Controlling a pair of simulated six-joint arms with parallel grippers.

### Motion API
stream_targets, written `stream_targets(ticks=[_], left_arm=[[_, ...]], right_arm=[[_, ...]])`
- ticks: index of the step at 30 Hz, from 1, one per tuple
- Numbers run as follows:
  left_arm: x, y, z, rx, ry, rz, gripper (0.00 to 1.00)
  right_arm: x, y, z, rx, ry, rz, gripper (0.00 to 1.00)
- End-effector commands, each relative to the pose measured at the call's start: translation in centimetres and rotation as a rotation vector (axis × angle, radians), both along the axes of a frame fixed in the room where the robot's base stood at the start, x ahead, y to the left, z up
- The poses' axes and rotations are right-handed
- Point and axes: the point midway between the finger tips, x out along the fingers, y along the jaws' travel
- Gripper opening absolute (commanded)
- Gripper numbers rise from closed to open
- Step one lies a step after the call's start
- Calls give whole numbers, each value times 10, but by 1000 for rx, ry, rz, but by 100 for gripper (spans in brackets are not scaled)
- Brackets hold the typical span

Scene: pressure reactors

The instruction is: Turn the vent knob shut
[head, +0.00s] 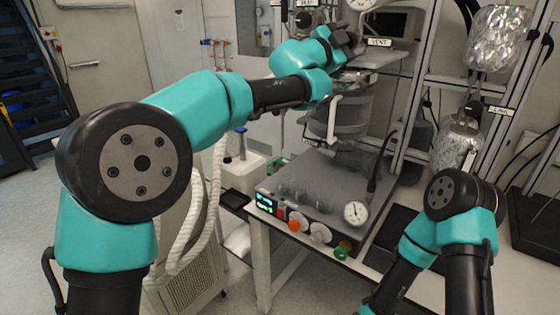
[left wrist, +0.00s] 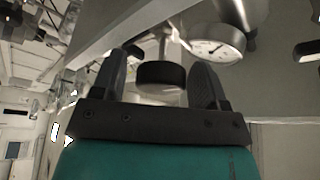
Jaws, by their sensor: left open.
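In the head view my left arm reaches up to the right, and its left gripper (head: 345,42) is beside the VENT label (head: 379,42) at the top of the reactor. The left wrist view shows the same left gripper (left wrist: 165,62) open, with one dark finger on each side of a black round vent knob (left wrist: 160,75). The knob appears between the fingers; I cannot tell whether either finger touches it. In the head view the gripper hides the knob. My right arm shows at the lower right, but its gripper is out of view.
A pressure gauge (left wrist: 214,44) is close to the right finger in the left wrist view. The reactor vessel (head: 338,112) stands below the gripper, above a grey control box (head: 315,195) with knobs and a dial. Foil-wrapped vessels (head: 497,40) hang at the right, beside metal posts.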

Motion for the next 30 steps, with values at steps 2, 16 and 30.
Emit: stream_targets(ticks=[2, 16, 30], left_arm=[[-1, -3, -2, -38, 34, -2, 72], [0, -1, 1, -299, 225, -1, 72], [0, 0, 1, -537, 404, 0, 72]], right_arm=[[0, 0, 0, 0, 0, 0, 72], [0, 0, 0, 0, 0, 0, 72], [0, 0, 0, 0, 0, 0, 72]])
